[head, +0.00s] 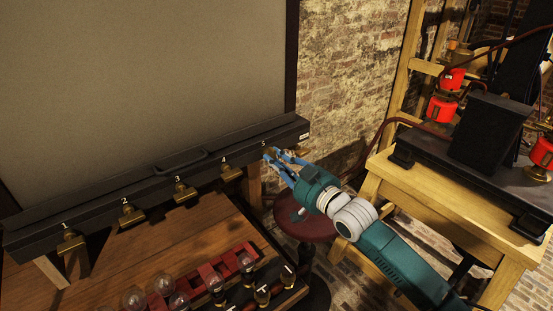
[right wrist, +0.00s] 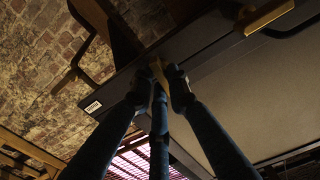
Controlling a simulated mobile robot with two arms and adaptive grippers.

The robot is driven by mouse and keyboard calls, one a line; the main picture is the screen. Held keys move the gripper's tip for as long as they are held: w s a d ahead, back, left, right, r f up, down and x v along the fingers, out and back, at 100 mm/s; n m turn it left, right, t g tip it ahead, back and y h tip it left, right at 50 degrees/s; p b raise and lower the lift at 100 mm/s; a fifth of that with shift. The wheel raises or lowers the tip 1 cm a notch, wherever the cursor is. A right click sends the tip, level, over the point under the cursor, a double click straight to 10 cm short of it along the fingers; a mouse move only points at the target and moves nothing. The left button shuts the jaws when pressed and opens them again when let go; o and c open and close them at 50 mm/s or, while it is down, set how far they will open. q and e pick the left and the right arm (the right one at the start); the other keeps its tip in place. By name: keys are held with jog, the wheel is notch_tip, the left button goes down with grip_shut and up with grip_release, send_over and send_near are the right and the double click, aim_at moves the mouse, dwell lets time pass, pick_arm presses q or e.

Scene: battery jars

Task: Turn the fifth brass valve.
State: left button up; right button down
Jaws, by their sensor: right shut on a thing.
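A black bar (head: 150,185) carries a row of brass valves numbered 1 to 5. The first valve (head: 72,243), second valve (head: 132,214), third valve (head: 186,191) and fourth valve (head: 231,170) are in clear sight. My right gripper (head: 271,156) is at the right end of the bar, below the number 5, and covers most of the fifth valve in the head view. In the right wrist view, the fingers (right wrist: 163,76) are shut on the brass fifth valve (right wrist: 158,72). How far it is turned cannot be told. My left gripper is not in view.
A grey panel (head: 140,80) rises above the bar. A wooden table (head: 160,245) with bulbs (head: 133,298) in a red rack lies below it. A dark red stool (head: 300,222) stands under my right arm. A wooden bench (head: 410,200) with red-and-black apparatus is at right.

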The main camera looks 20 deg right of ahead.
jog(key=shift+n, duration=0.5)
jog(key=shift+f, duration=0.1)
jog(key=c, duration=1.7)
grip_release()
jog(key=v, duration=1.2)
jog(key=shift+s, duration=0.1)
